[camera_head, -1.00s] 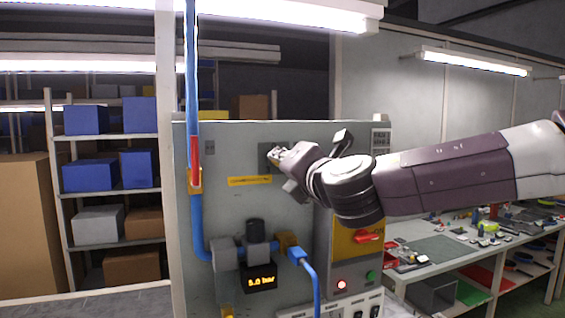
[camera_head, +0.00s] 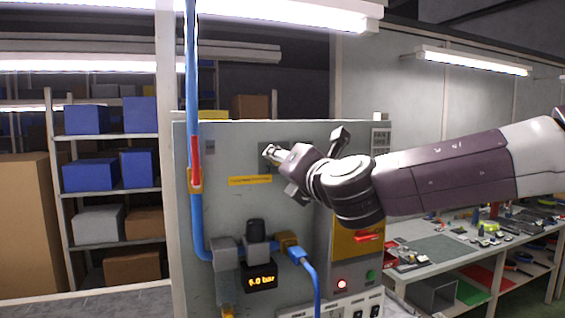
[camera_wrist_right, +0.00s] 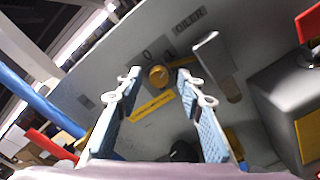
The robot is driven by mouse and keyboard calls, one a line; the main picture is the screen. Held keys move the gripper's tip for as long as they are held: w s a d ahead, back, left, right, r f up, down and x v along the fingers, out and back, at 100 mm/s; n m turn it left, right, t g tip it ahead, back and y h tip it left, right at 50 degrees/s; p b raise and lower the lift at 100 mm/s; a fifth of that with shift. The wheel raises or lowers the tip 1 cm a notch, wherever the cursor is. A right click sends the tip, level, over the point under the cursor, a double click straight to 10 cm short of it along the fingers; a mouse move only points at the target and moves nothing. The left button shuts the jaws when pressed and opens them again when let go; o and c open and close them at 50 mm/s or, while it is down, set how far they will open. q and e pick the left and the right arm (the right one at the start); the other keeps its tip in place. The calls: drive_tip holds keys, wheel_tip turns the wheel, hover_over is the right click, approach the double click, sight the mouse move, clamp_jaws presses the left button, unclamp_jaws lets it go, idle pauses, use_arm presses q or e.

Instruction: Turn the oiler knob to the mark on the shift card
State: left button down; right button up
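The oiler knob (camera_wrist_right: 158,76) is a small round yellow knob on the grey panel, under the OILER label (camera_wrist_right: 188,20), with scale marks beside it. In the right wrist view it shows between the two fingertips of my right gripper (camera_wrist_right: 158,72). The fingers are spread, with a gap on each side of the knob, and I cannot tell how far they are from the panel. In the head view my right gripper (camera_head: 270,152) is at the upper panel and hides the knob. My left gripper is not in view. I cannot clearly identify a shift card.
A grey lever (camera_wrist_right: 212,60) is close to the right finger. A yellow label strip (camera_head: 250,181) is below the knob. A cluttered workbench (camera_head: 430,248) stands right.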

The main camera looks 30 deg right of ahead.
drive_tip(key=shift+r, duration=0.1)
drive_tip(key=v, duration=1.2)
idle(0.6)
